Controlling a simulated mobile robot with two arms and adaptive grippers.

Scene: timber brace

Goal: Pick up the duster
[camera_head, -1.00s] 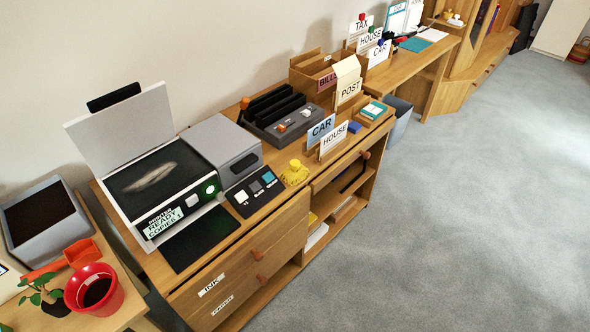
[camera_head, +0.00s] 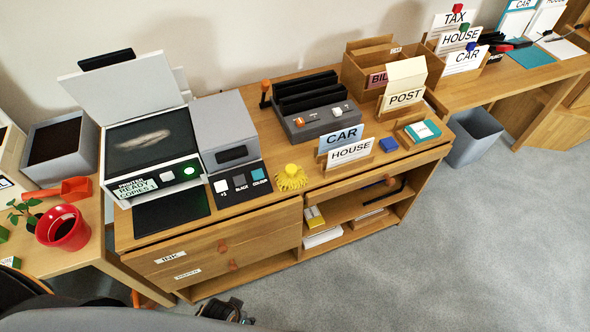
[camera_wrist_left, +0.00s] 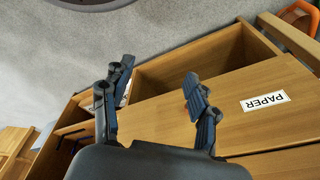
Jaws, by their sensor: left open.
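The duster (camera_head: 292,177) is a fluffy yellow thing with a small knob on top. It sits on the wooden cabinet top, between the copier's button panel and the HOUSE card. My left gripper (camera_wrist_left: 155,85) is open and empty in the left wrist view, with the cabinet's drawer fronts behind its fingers. Dark parts of the left gripper (camera_head: 226,310) also show at the bottom edge of the head view, low in front of the cabinet and well apart from the duster. The duster is not seen in the left wrist view. My right gripper is not in view.
The copier (camera_head: 152,150) with its lid up stands left of the duster. The CAR card (camera_head: 340,138) and HOUSE card (camera_head: 350,152) stand close to its right, with a grey device (camera_head: 315,112) behind. A blue block (camera_head: 389,145) lies further right. Grey floor (camera_head: 420,260) is free in front.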

